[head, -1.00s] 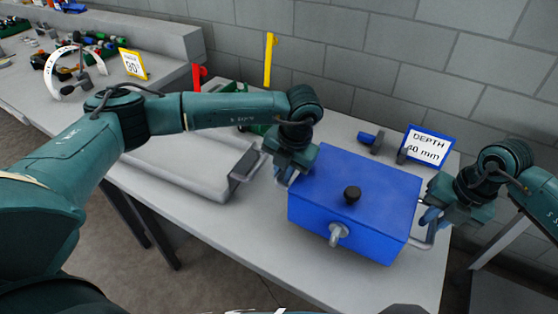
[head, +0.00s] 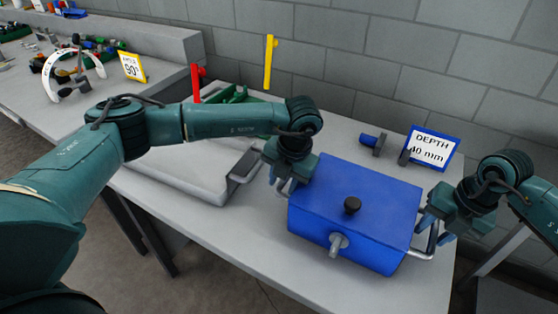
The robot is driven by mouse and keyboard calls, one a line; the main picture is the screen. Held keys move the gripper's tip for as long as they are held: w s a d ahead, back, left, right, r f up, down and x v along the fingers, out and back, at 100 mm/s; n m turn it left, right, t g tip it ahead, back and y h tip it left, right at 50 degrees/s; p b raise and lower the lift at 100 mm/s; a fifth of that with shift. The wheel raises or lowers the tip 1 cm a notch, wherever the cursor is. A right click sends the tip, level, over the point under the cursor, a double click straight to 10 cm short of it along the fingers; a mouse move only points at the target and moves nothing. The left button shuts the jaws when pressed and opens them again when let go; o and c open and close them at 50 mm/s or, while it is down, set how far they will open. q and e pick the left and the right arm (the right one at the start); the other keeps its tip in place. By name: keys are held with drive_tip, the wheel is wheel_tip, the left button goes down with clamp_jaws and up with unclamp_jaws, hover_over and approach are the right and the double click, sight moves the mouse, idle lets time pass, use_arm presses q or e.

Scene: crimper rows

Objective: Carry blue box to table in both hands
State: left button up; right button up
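The blue box (head: 345,205) has a black knob on its lid, a grey latch-like fitting on its front and a grey handle (head: 424,254) on its right side. It appears to rest level on the grey table (head: 265,235), near the front right edge. My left gripper (head: 280,184) is at the box's upper left side, its fingers apart; the handle there is mostly hidden. My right gripper (head: 434,230) is at the right side, its blue fingers spread apart near the right handle. Whether either gripper touches a handle is hard to tell.
A grey lidded case (head: 185,168) with a handle lies left of the box. Behind are a blue-framed "DEPTH 40 mm" sign (head: 432,148), a blue cylindrical part (head: 368,140), a green tray (head: 232,95), and red and yellow uprights. A block wall bounds the back.

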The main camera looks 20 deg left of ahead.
drive_tip(key=shift+r, duration=0.1)
use_arm(q)
wheel_tip(320, 180, up, 12)
drive_tip(key=d, duration=0.2)
drive_tip(key=shift+d+f, duration=0.15)
use_arm(e)
wheel_tip(320, 180, up, 12)
drive_tip(key=d, duration=0.2)
drive_tip(key=shift+d, duration=0.15)
use_arm(q)
drive_tip(key=shift+s, duration=0.1)
use_arm(e)
drive_tip(key=shift+s+f, duration=0.1)
drive_tip(key=shift+f, duration=0.1)
